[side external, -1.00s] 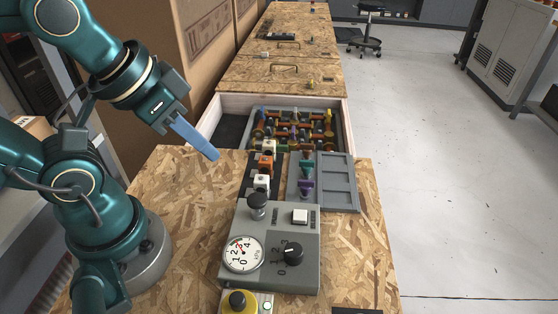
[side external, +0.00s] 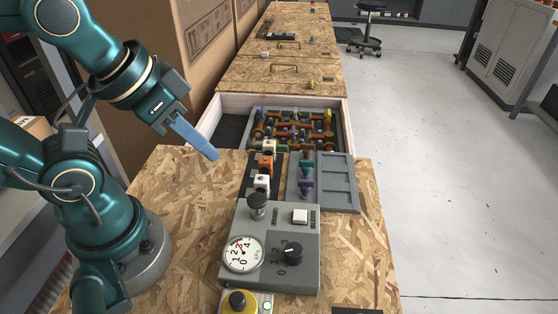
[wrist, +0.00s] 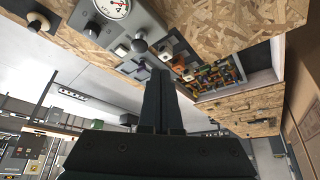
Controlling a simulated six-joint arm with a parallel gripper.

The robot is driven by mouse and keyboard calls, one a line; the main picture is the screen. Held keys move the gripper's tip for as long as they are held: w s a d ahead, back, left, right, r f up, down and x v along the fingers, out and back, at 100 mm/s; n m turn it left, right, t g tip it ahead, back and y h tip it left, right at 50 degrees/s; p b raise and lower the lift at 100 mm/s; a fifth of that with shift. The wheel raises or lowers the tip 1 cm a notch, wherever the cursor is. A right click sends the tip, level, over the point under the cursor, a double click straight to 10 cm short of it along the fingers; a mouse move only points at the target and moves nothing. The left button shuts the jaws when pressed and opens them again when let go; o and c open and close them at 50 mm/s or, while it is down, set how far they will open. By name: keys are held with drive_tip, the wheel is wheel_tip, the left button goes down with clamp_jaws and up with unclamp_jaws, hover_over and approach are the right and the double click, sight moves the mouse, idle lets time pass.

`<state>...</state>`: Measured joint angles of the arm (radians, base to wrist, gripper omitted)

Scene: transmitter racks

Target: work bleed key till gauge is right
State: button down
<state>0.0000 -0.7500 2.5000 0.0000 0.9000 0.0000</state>
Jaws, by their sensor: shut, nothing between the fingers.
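A grey control box (side external: 232,222) stands on the bench. Its face carries a round white gauge (side external: 242,254) with numbers 0 to 4; the needle's exact reading is too small to tell. Also on it are a white square key (side external: 300,216), a black round-topped knob (side external: 257,201) and a black dial (side external: 293,252) with numbers beside it. Which of these is the bleed key, I cannot tell from any label. My gripper (side external: 214,156) is shut and empty, above the bench behind and left of the box, touching nothing. In the wrist view its fingers (wrist: 162,85) lie together.
Behind the box are small coloured blocks and a grey tray (side external: 340,182). An open drawer (side external: 208,123) holds many coloured parts. Bare bench lies left of the box.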

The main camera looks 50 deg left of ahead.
drive_tip(key=w+a+m+t+y, duration=0.1)
drive_tip(key=w+a+m+y, duration=0.15)
drive_tip(key=m, duration=0.35)
drive_tip(key=m+t+h, duration=0.3)
drive_tip(key=m, duration=1.9)
hover_over(295, 219)
drive_tip(key=f, duration=0.2)
drive_tip(key=shift+r, duration=0.25)
drive_tip(key=shift+f, duration=0.15)
drive_tip(key=shift+f, duration=4.25)
drive_tip(key=shift+f, duration=0.1)
